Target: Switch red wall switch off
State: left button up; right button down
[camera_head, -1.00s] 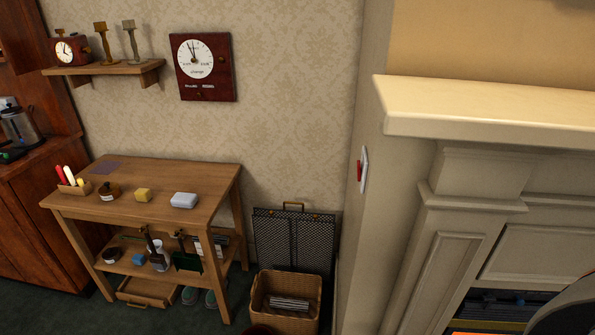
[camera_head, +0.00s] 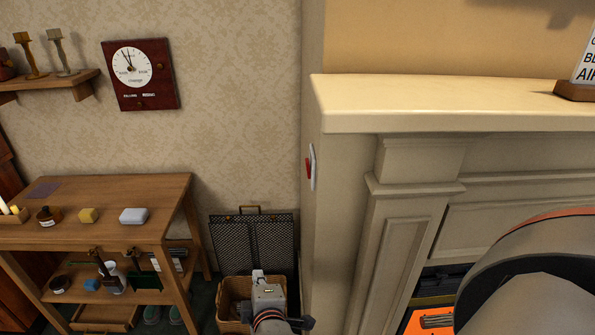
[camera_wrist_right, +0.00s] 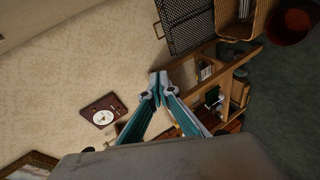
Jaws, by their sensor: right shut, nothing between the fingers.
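The red wall switch (camera_head: 308,168) sits on a white plate on the narrow side face of the chimney breast, just below the mantel's left end. It is seen almost edge-on, so its position cannot be told. My right gripper (camera_head: 259,275) is low in the head view, in front of the wicker basket, below and left of the switch and apart from it. In the right wrist view its fingers (camera_wrist_right: 158,78) are shut together with nothing between them. The switch does not show in that view. My left gripper is not in view.
The mantel shelf (camera_head: 440,103) juts out above the switch. A wooden side table (camera_head: 150,190) with small items stands at left. A black mesh screen (camera_head: 250,240) and a wicker basket (camera_head: 232,292) stand on the floor. A wall clock (camera_head: 140,75) hangs above.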

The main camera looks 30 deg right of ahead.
aim_at(308, 168)
jog(key=d+r+h, duration=0.2)
jog(key=r+h, duration=0.2)
jog(key=r, duration=0.7)
jog(key=d+r+m+h, duration=0.1)
jog(key=r+h, duration=0.3)
jog(key=r, duration=0.7)
jog(key=shift+d+r+h, duration=0.25)
jog(key=shift+d+h, duration=0.15)
jog(key=shift+d, duration=0.4)
jog(key=shift+w+d, duration=0.1)
jog(key=w+d+p, duration=0.2)
jog(key=w+d, duration=0.2)
jog(key=d, duration=0.6)
jog(key=shift+w+d+r+p, duration=0.15)
jog(key=shift+w+r+p, duration=0.15)
jog(key=shift+w+r, duration=0.1)
jog(key=shift+w, duration=0.1)
